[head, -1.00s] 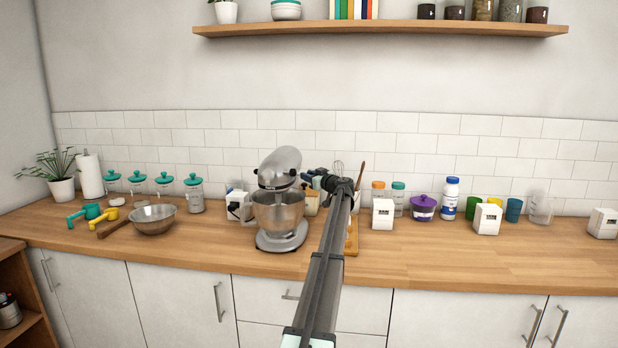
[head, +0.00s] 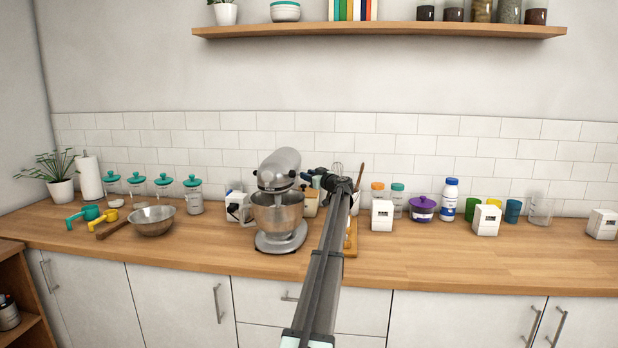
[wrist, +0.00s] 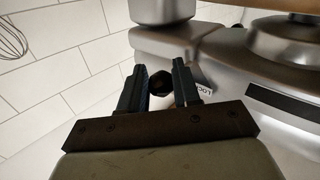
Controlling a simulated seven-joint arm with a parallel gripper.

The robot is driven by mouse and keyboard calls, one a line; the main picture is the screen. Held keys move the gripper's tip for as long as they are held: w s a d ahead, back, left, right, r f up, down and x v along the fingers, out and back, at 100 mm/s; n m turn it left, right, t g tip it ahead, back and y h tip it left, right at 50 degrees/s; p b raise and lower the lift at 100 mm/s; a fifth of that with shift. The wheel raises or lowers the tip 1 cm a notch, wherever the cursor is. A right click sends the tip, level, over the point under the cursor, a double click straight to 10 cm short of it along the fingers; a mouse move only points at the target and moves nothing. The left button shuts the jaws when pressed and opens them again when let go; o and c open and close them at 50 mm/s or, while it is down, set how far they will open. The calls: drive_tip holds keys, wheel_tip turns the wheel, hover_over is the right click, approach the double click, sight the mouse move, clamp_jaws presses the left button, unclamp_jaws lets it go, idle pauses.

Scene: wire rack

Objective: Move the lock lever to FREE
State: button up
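A silver stand mixer (head: 278,170) stands on the counter, its bowl (head: 277,212) under the head. My gripper (head: 312,180) is at the right side of the mixer head, reached by my dark arm. In the wrist view, my gripper's two blue-grey fingers (wrist: 160,88) stand apart. A dark round knob (wrist: 160,91), which looks like the end of the lock lever, shows between their tips. I cannot tell whether either finger touches it. A pale label (wrist: 203,90) with letters like "LOC" is partly hidden beside the right finger. The lever's shaft is hidden.
A white box (head: 382,215) and a purple pot (head: 422,208) stand right of my arm. A metal bowl (head: 152,220) sits to the left. The counter front at right is clear.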

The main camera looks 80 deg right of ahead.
drive_tip(key=o, duration=0.4)
drive_tip(key=shift+c, duration=0.2)
drive_tip(key=shift+s+a, duration=0.1)
drive_tip(key=v, duration=1.3)
drive_tip(key=shift+s, duration=0.25)
drive_tip(key=shift+a, duration=0.15)
